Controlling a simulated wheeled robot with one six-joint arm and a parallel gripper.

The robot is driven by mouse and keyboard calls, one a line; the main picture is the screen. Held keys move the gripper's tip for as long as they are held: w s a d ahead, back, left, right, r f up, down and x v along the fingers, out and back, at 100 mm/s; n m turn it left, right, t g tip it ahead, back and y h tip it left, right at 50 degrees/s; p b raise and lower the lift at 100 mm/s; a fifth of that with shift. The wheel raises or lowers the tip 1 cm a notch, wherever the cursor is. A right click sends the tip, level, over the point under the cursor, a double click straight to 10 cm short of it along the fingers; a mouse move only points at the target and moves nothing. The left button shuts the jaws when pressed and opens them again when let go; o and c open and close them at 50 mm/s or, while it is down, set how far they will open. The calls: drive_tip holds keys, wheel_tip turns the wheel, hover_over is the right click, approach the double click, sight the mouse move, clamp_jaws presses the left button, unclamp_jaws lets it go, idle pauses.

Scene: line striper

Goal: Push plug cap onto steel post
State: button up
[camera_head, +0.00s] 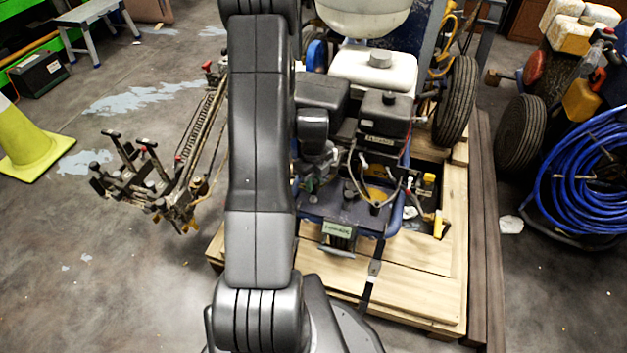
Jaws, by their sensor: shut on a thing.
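My arm rises through the middle of the head view and leaves it at the top edge. I cannot make out my gripper's fingers. Dark rounded parts just right of the arm could be my wrist or part of the engine; I cannot tell which. The line striper (348,210) stands on a wooden pallet, with its dark engine and white tank (372,72) facing me. I cannot pick out the plug cap or the steel post. They may be hidden by my arm or too small to tell apart. What my gripper holds does not show.
The pallet (415,285) sits under the machine. A blue hose coil (590,180) and wheels crowd the right side. A metal arm with levers (150,180) reaches out on the left. A yellow-green cone (28,143) stands at far left. Floor at lower left is clear.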

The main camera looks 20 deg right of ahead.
drive_tip(key=shift+f+b, duration=1.2)
drive_tip(key=shift+f, duration=0.35)
idle(0.6)
drive_tip(key=o, duration=1.3)
drive_tip(key=shift+r+p, duration=2.5)
drive_tip(key=shift+r, duration=1.1)
drive_tip(key=shift+f, duration=0.15)
drive_tip(key=shift+f+b, duration=2.45)
drive_tip(key=shift+f, duration=1)
